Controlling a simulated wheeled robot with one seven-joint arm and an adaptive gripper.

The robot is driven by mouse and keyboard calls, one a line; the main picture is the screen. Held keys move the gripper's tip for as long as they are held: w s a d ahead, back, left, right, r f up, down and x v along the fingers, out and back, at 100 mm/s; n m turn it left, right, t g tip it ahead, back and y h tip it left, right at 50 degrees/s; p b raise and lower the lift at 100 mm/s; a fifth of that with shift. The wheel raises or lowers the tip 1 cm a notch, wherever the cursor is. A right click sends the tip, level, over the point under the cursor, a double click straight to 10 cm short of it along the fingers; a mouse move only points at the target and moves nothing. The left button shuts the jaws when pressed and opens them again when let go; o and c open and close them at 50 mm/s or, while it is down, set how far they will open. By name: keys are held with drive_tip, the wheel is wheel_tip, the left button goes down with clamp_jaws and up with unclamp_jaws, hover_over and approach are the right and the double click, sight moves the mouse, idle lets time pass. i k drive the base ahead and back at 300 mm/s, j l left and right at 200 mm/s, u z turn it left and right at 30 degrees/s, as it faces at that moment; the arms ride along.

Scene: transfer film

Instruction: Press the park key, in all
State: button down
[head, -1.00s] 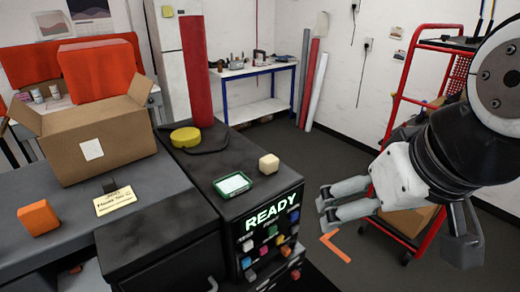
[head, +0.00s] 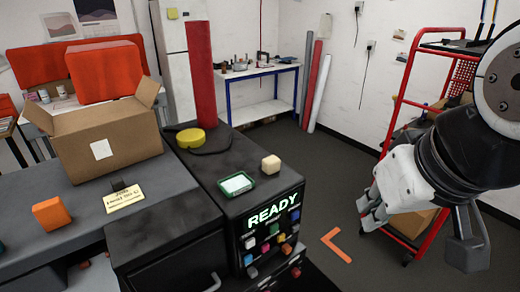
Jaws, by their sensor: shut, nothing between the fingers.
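A black machine with a lit READY display (head: 272,211) stands in the middle of the head view. Below the display, its front panel (head: 268,243) carries several small coloured keys, among them white, pink, orange, blue and red ones. Their labels are too small to read, so I cannot tell which is the park key. My gripper (head: 368,217) is shut and empty, in the air to the right of the panel and clear of it.
A red cart (head: 388,135) stands behind my arm. An orange corner mark (head: 336,244) lies on open floor.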

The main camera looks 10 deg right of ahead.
sight(295, 216)
drive_tip(key=k+j, duration=0.15)
drive_tip(key=j, duration=0.2)
drive_tip(key=k+j+u, duration=0.1)
drive_tip(key=j, duration=0.25)
drive_tip(key=k+j+u, duration=0.1)
drive_tip(key=j, duration=0.25)
drive_tip(key=k+j, duration=0.1)
drive_tip(key=j, duration=0.3)
